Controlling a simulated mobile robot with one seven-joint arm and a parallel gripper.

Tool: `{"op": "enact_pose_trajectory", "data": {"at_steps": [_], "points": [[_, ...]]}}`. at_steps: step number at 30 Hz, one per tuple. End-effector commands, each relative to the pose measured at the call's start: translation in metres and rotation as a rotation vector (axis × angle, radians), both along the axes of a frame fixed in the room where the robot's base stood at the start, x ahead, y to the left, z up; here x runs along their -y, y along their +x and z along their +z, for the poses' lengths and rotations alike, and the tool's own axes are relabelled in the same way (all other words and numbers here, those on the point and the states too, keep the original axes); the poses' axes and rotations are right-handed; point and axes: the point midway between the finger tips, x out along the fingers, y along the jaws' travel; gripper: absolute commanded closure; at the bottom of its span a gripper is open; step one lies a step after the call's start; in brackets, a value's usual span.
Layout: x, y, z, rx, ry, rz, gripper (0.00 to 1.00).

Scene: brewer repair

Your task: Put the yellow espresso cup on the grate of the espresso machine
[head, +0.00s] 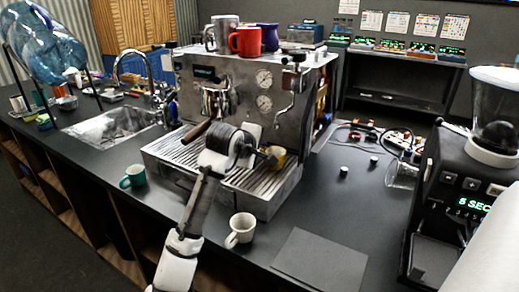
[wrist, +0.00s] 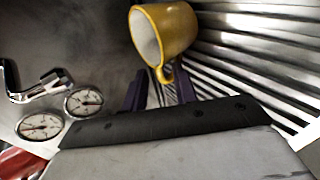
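The yellow espresso cup (head: 276,156) is at the espresso machine (head: 240,85), over the right part of its slatted grate (head: 262,182). In the wrist view the yellow cup (wrist: 178,28) has its mouth toward the gauge side and its base toward the grate (wrist: 255,60), so it looks upright. It seems to stand on the grate, but the contact is not clear. My gripper (head: 262,154) is at the handle side of the cup. In the wrist view its dark fingers (wrist: 163,85) are apart, with the handle between their tips and gaps on both sides.
A portafilter handle (head: 196,132) juts out left of my gripper. A grinder (head: 470,170) stands at right. A dark mat (head: 320,264) lies at the front.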

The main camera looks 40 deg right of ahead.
Motion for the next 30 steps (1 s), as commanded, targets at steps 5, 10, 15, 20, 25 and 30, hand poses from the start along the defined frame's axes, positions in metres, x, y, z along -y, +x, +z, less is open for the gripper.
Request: {"op": "enact_pose_trajectory", "data": {"at_steps": [5, 10, 15, 20, 25, 30], "points": [[0.0, 0.0, 0.0, 0.0, 0.0, 0.0, 0.69], [0.0, 0.0, 0.002, 0.0, 0.0, 0.001, 0.69], [-0.016, -0.008, 0.013, 0.002, -0.002, 0.001, 0.69], [-0.042, -0.022, 0.033, 0.004, -0.003, 0.0, 0.69], [-0.067, -0.035, 0.052, 0.003, -0.002, 0.0, 0.69], [-0.083, -0.044, 0.065, 0.002, -0.001, -0.001, 0.69]]}}
